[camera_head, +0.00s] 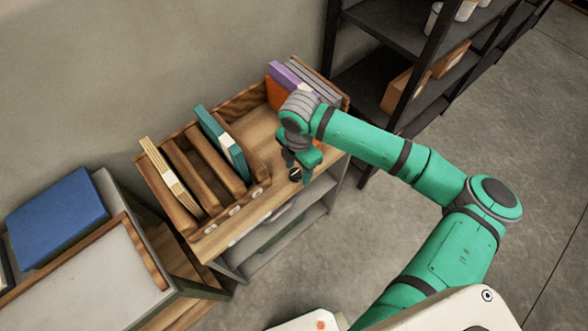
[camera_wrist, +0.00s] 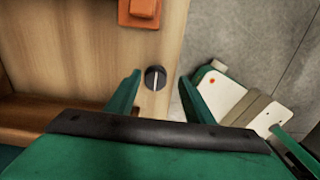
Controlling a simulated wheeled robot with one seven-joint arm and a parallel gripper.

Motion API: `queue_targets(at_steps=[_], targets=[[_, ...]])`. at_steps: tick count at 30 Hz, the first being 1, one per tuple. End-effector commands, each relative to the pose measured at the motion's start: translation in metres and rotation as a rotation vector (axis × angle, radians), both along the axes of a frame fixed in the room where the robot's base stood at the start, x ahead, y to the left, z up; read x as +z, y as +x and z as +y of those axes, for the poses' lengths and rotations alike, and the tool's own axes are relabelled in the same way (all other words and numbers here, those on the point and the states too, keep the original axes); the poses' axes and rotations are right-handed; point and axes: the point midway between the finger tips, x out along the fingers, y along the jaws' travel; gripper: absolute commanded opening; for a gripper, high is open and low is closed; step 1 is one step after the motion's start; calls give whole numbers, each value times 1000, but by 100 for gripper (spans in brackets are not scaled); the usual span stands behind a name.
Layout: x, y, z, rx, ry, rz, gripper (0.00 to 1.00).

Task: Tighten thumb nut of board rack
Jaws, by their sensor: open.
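The wooden board rack (camera_head: 165,203) stands on the wooden bench top, holding upright tan boards (camera_head: 172,182) and a teal board (camera_head: 221,141) in its slots. A round black knob with a pale line, apparently the thumb nut (camera_wrist: 155,78), sits on the wood near the front edge. It shows as a small dark spot in the head view (camera_head: 295,174). My gripper (camera_head: 302,165) points down over the bench, right of the rack. In the wrist view my gripper (camera_wrist: 159,77) is open, one green finger on each side of the knob, with visible gaps. Finger height above the wood is unclear.
An orange block (camera_wrist: 140,12) lies on the wood beyond the knob. Purple and grey books (camera_head: 302,80) stand at the bench's far end. A dark shelf unit (camera_head: 385,50) is behind on the right. A blue box (camera_head: 57,217) sits on the left table. The floor at right is clear.

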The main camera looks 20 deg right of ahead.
Motion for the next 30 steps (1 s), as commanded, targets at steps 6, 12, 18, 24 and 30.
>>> queue_targets(at_steps=[6,12,18,24,30], targets=[[-5,2,6,12,0,-1,48],[-5,2,6,12,0,-1,38],[-5,1,5,10,0,1,7],[-5,0,5,-3,2,2,7],[-5,0,2,-70,-1,4,7]])
